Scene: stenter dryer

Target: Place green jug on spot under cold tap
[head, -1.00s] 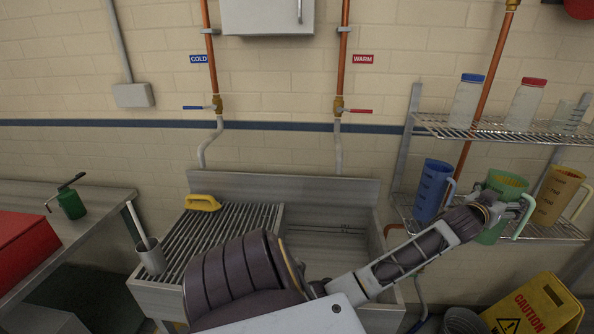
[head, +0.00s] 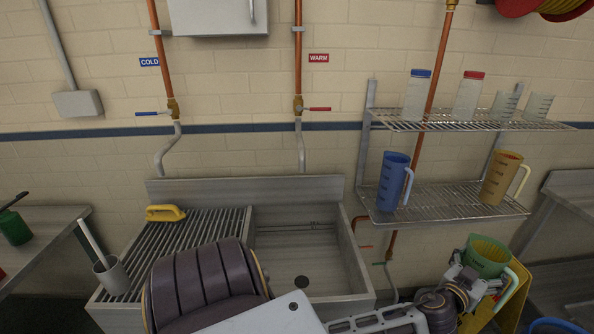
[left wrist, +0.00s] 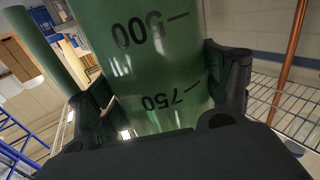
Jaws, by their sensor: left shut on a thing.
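The green jug (head: 488,252) is in my left gripper (head: 473,274), below and in front of the lower wire shelf at the right of the head view. In the left wrist view the green jug (left wrist: 150,60) fills the middle, with its 500 and 750 marks showing, between the two dark fingers. The cold tap (head: 172,108) has a blue lever and hangs on the wall at the left under the COLD sign. Its grey spout (head: 167,150) ends above the ribbed drainboard (head: 190,240) of the sink. My right gripper is not in view.
A blue jug (head: 392,182) and an amber jug (head: 500,180) stand on the lower shelf (head: 440,203). The warm tap (head: 298,105) is above the sink basin (head: 300,255). A yellow brush (head: 165,213) and a grey cup (head: 113,277) are on the drainboard's left side.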

